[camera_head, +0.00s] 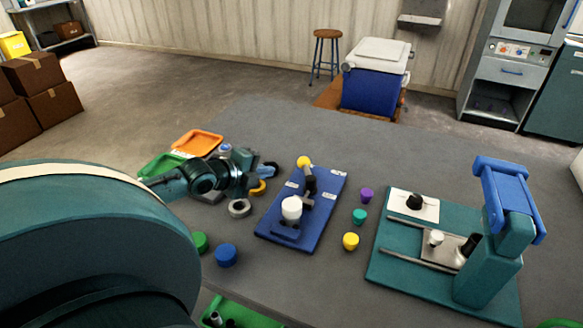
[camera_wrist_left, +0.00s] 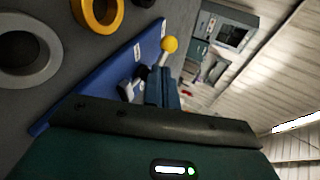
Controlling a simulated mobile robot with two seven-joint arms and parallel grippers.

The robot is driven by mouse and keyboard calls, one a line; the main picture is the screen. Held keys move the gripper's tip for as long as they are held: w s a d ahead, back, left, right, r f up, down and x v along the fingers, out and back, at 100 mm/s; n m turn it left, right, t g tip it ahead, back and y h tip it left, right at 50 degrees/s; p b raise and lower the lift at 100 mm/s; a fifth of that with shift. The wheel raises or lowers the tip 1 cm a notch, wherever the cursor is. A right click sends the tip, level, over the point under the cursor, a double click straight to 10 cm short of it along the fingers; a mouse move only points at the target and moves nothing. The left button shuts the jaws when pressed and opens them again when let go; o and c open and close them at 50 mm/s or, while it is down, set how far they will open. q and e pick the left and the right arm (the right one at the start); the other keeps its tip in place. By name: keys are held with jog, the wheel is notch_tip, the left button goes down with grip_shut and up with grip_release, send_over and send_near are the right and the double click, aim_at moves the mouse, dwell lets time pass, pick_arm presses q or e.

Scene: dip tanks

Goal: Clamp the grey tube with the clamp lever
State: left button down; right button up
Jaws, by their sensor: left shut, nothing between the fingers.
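A blue clamp board (camera_head: 333,187) lies on the grey table. On it stands a short whitish cylinder (camera_head: 291,208), possibly the grey tube. Behind it is a dark clamp lever with a yellow ball knob (camera_head: 303,162) at its far end. In the left wrist view the knob (camera_wrist_left: 169,45) shows on a pale stem, just beyond my fingers. My left gripper (camera_head: 269,169) is shut and empty, left of the knob and apart from it in the head view. It also shows in the left wrist view (camera_wrist_left: 161,88). My right gripper is not in view.
A grey ring (camera_head: 239,208) and a yellow ring (camera_head: 258,188) lie left of the board. Green (camera_head: 200,242) and blue (camera_head: 226,255) cups stand in front. Small cups, including a yellow one (camera_head: 351,241), stand right of it. A teal press (camera_head: 483,262) stands further right.

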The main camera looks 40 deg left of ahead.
pick_arm(q)
send_near(300, 165)
jog(key=x, duration=0.5)
jog(key=shift+a+f, duration=0.1)
jog(key=shift+f, duration=0.2)
jog(key=shift+w+f, duration=0.15)
jog(key=shift+w, duration=0.55)
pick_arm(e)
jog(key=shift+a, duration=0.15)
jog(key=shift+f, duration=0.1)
pick_arm(q)
jog(key=shift+w+f+b, duration=0.1)
jog(key=shift+f+b, duration=0.15)
jog(key=shift+b, duration=0.65)
jog(key=shift+m+h+b, duration=0.3)
jog(key=shift+b, duration=0.2)
jog(key=shift+w+r+b, duration=0.1)
jog(key=shift+b, duration=0.65)
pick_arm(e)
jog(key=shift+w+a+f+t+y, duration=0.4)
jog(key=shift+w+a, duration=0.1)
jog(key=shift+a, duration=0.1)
